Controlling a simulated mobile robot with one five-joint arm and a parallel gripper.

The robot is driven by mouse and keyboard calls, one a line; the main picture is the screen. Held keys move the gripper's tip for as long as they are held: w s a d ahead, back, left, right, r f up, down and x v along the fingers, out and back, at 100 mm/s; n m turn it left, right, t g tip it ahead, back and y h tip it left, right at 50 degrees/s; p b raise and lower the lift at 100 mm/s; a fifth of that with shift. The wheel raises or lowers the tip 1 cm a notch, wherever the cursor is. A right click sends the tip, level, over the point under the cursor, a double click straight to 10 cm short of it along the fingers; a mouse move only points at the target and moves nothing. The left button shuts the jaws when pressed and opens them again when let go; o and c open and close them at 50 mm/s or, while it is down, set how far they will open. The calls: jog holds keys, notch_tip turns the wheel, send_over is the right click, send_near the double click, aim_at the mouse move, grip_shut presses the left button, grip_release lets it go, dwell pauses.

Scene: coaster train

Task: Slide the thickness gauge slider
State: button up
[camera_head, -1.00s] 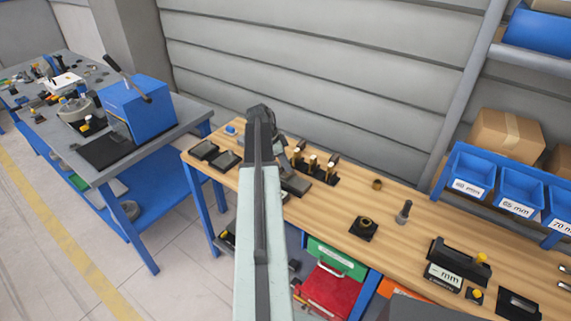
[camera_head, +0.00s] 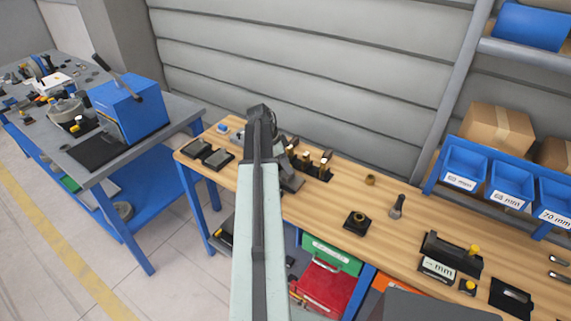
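A black device with a white "mm" label and a yellow knob, which looks like the thickness gauge (camera_head: 452,256), stands at the right on the wooden bench. The yellow knob (camera_head: 474,249) sticks up at its right end and may be the slider. My arm rises through the middle of the view, far to the left of the gauge. My gripper is not clearly visible; the arm's far end hides it, so its fingers cannot be made out.
The wooden bench (camera_head: 330,212) carries a black block with a ring (camera_head: 356,222), a dark upright tool (camera_head: 397,207) and a small brass cup (camera_head: 370,180). Blue bins (camera_head: 463,166) stand at the back right. A grey table (camera_head: 90,165) with a blue machine (camera_head: 130,108) is at the left.

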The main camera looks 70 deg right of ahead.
jog(key=p+v, duration=0.7)
jog(key=shift+r, duration=0.35)
jog(key=shift+w+a, duration=0.1)
jog(key=shift+w, duration=0.05)
